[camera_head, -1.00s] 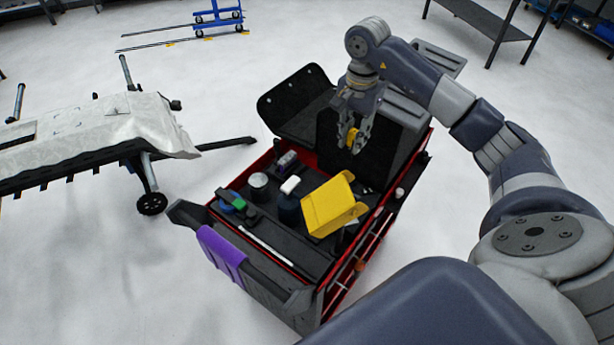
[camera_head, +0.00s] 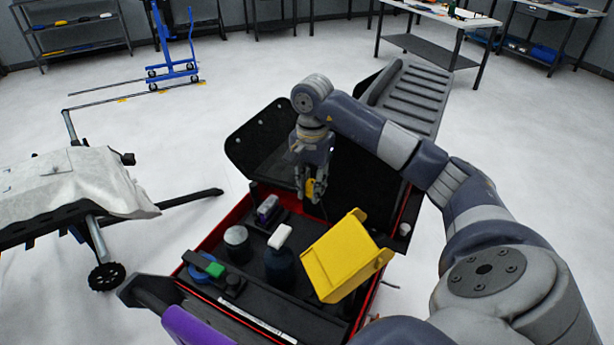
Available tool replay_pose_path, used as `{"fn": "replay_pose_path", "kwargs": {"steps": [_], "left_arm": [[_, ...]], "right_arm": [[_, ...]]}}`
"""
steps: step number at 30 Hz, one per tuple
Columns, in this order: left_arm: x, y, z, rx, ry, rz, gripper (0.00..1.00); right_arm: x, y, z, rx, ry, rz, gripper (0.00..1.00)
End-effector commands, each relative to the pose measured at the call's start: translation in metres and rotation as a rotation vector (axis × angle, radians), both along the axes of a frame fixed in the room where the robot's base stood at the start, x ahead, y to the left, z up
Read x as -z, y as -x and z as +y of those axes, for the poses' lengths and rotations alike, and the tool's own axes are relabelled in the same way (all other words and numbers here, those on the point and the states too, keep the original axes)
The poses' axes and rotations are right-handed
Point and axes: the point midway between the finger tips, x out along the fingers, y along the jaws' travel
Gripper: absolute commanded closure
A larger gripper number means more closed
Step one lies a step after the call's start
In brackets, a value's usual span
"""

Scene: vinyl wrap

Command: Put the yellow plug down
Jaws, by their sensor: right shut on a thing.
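The small yellow plug (camera_head: 310,187) is between the fingers of my right gripper (camera_head: 309,190). The gripper is shut on it, pointing down over the back part of the open tool cart, in front of its raised black lid. I cannot tell whether the plug touches anything below. The cart's top tray (camera_head: 205,246) has a red rim. My left gripper is not in view.
The tray holds a yellow bin (camera_head: 340,258), a dark bottle with a white cap (camera_head: 279,262), a grey can (camera_head: 237,244), a purple item (camera_head: 267,209) and a green-and-blue item (camera_head: 208,270). A covered stand (camera_head: 75,185) is at left. Open floor surrounds the cart.

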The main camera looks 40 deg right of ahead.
Motion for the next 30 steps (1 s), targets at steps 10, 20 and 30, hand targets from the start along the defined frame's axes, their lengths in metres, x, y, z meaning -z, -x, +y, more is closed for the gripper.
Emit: {"fn": "replay_pose_path", "kwargs": {"steps": [10,20,30], "left_arm": [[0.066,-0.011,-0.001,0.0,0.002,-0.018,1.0],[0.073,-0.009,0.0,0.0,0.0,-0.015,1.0],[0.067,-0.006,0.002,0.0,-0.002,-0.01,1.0]], "right_arm": [[0.066,0.0,0.0,0.0,0.0,-0.001,0.98],[0.091,0.001,0.0,0.001,-0.001,0.005,0.98],[0.138,0.0,0.0,0.0,-0.001,0.0,0.98]]}}
